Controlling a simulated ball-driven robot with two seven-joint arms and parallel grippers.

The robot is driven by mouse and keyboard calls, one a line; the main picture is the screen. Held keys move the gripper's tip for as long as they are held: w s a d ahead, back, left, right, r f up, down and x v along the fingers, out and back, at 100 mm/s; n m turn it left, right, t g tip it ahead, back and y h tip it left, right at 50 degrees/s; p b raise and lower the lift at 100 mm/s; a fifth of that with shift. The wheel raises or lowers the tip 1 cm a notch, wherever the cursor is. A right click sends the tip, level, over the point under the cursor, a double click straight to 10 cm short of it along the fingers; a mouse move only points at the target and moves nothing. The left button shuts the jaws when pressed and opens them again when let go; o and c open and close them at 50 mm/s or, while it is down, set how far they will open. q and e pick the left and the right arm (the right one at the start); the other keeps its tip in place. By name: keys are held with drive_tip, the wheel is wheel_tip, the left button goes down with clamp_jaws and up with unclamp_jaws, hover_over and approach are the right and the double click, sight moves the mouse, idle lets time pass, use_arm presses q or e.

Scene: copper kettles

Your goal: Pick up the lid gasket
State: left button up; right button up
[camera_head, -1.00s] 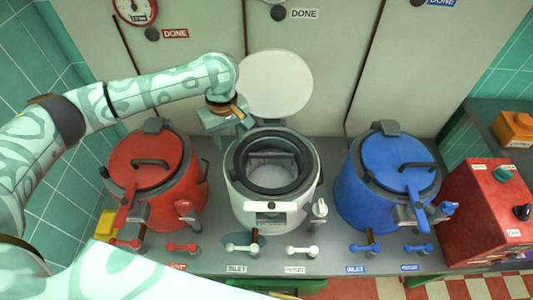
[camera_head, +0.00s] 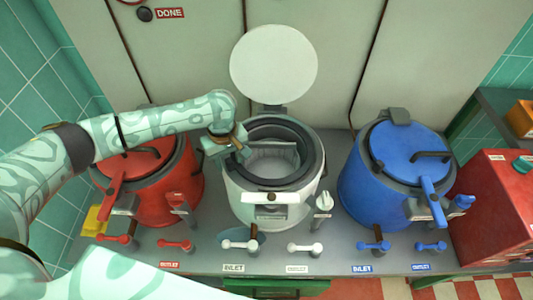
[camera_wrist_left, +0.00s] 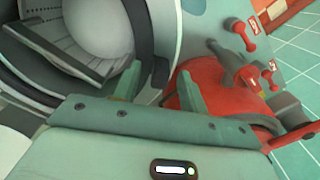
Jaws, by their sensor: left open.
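The lid gasket (camera_head: 314,158) appears as a dark grey ring around the mouth of the open white kettle (camera_head: 265,207). My left gripper (camera_head: 243,153) is open at the kettle's upper-left rim in the head view. In the left wrist view its two fingers (camera_wrist_left: 159,90) stand apart, with the dark ring (camera_wrist_left: 147,45) running between them. I cannot tell whether either finger touches the ring. The far-left part of the ring is partly hidden behind the gripper. My right gripper is not in view.
The white lid (camera_head: 274,64) stands raised behind the white kettle. A closed red kettle (camera_head: 168,198) is at left, under my left arm, and a closed blue kettle (camera_head: 365,185) at right. Small valve handles line the counter's front. A red box (camera_head: 495,210) stands far right.

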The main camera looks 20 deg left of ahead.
use_arm(q)
drive_tip(key=shift+r, duration=0.15)
clamp_jaws()
drive_tip(key=shift+r, duration=0.1)
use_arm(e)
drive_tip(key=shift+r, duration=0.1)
